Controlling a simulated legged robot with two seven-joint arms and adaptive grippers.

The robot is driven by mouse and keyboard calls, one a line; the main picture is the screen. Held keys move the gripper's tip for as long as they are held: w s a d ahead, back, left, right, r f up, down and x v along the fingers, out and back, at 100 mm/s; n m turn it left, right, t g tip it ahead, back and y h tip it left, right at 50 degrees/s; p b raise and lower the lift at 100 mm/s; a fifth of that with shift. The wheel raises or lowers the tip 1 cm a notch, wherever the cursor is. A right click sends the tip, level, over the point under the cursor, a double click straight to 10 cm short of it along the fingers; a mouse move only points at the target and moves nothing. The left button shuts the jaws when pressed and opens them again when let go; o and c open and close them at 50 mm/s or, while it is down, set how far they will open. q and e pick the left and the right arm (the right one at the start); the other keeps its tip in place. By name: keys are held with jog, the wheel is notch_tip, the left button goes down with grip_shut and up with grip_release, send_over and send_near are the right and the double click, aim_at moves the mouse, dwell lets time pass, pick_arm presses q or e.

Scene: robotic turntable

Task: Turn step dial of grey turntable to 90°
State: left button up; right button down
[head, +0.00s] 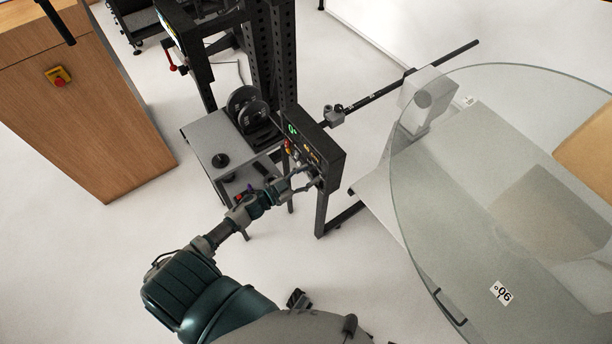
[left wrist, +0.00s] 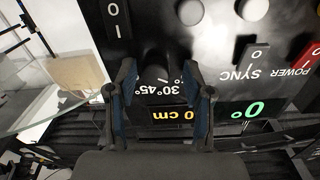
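The black control panel (head: 318,150) stands near the middle of the head view, left of the turntable's large round glass disc (head: 440,215). My left gripper (head: 308,180) is at the panel's front. In the left wrist view its two fingers (left wrist: 160,72) are apart, one on each side of a dark step dial (left wrist: 154,58). The labels 30° and 45° show beside the dial, upside down; its other marks are hidden by the fingers. I cannot tell whether the fingers touch it. A green display (left wrist: 255,110) reads 0°, and a yellow one (left wrist: 175,114) reads 0 cm.
Round knobs (left wrist: 190,12), a SYNC switch (left wrist: 252,55) and a red POWER switch (left wrist: 306,62) sit close by on the panel. A grey side table (head: 215,150) stands left of it. A wooden cabinet (head: 90,110) is at far left, with open floor between.

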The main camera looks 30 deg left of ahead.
pick_arm(q)
jog(key=shift+d+r, duration=0.1)
jog(key=shift+d, duration=0.15)
grip_shut()
pick_arm(e)
jog(key=shift+d+f, duration=0.1)
jog(key=shift+d, duration=0.2)
